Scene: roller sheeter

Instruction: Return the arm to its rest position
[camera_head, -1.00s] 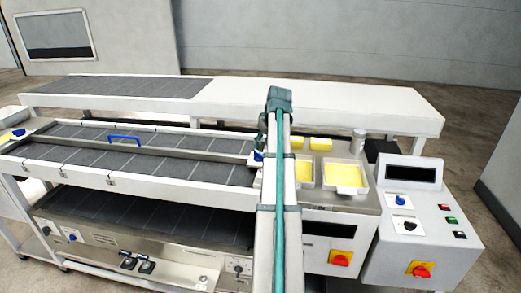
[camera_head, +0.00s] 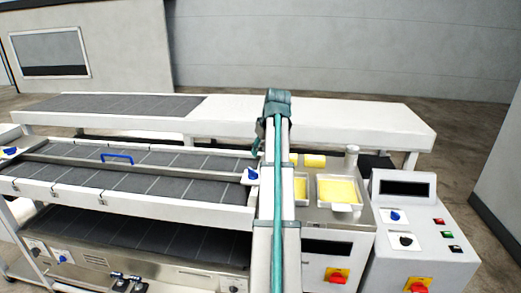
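My arm (camera_head: 278,200) rises from the bottom middle of the head view, with a green cable along it and a teal joint (camera_head: 278,100) at its top end. It stands in front of the sheeter and hides part of it.
Right of my arm are trays with yellow contents (camera_head: 338,191), a yellow piece (camera_head: 315,160) and a metal cylinder (camera_head: 351,158). A control box (camera_head: 420,225) with knobs stands at right. A long white table (camera_head: 340,115) runs behind. Grey floor lies beyond.

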